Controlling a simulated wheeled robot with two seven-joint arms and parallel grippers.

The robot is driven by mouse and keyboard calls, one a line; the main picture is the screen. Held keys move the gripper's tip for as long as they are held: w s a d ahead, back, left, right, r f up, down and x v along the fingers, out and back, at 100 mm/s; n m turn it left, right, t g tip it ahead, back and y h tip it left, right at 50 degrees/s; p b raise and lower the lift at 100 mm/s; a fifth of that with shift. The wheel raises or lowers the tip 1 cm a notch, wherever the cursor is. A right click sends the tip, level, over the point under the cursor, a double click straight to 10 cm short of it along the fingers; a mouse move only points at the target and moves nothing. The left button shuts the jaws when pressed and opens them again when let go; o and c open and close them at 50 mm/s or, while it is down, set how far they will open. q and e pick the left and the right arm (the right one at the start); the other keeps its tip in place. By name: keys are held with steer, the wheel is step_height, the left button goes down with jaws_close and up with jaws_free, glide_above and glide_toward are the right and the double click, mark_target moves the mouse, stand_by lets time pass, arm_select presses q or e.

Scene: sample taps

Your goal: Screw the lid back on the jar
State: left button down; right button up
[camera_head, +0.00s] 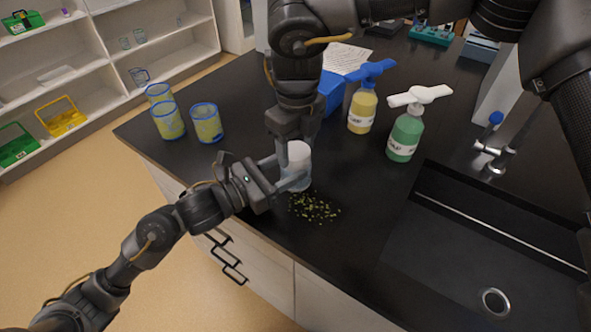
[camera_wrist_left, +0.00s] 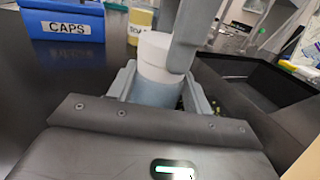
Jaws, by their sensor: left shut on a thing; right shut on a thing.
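The jar (camera_head: 294,182) stands on the black counter with a white lid (camera_head: 299,152) at its top. My left gripper (camera_head: 287,179) comes in from the left and is shut around the jar's body. My right gripper (camera_head: 284,153) comes down from above and is shut on the lid. In the left wrist view, the pale translucent jar (camera_wrist_left: 155,93) sits between my left fingers, and the white lid (camera_wrist_left: 153,48) is on top of it. A grey right finger covers part of the lid. I cannot tell how tightly the lid sits on the jar.
Small green-yellow pieces (camera_head: 314,207) lie scattered beside the jar. Several blue-rimmed cups (camera_head: 207,124) stand at the left. A blue CAPS bin (camera_head: 331,92), a yellow bottle (camera_head: 362,110) and a green bottle (camera_head: 405,136) stand behind. A sink (camera_head: 470,250) is at the right.

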steer(key=m, duration=0.5)
steer(key=shift+s+a, duration=0.1)
steer(key=shift+a, duration=0.1)
steer(key=m, duration=0.3)
steer(key=shift+m, duration=0.4)
steer(key=o, duration=1.1)
steer(key=shift+d+r, duration=0.1)
steer(key=shift+r, duration=2.15)
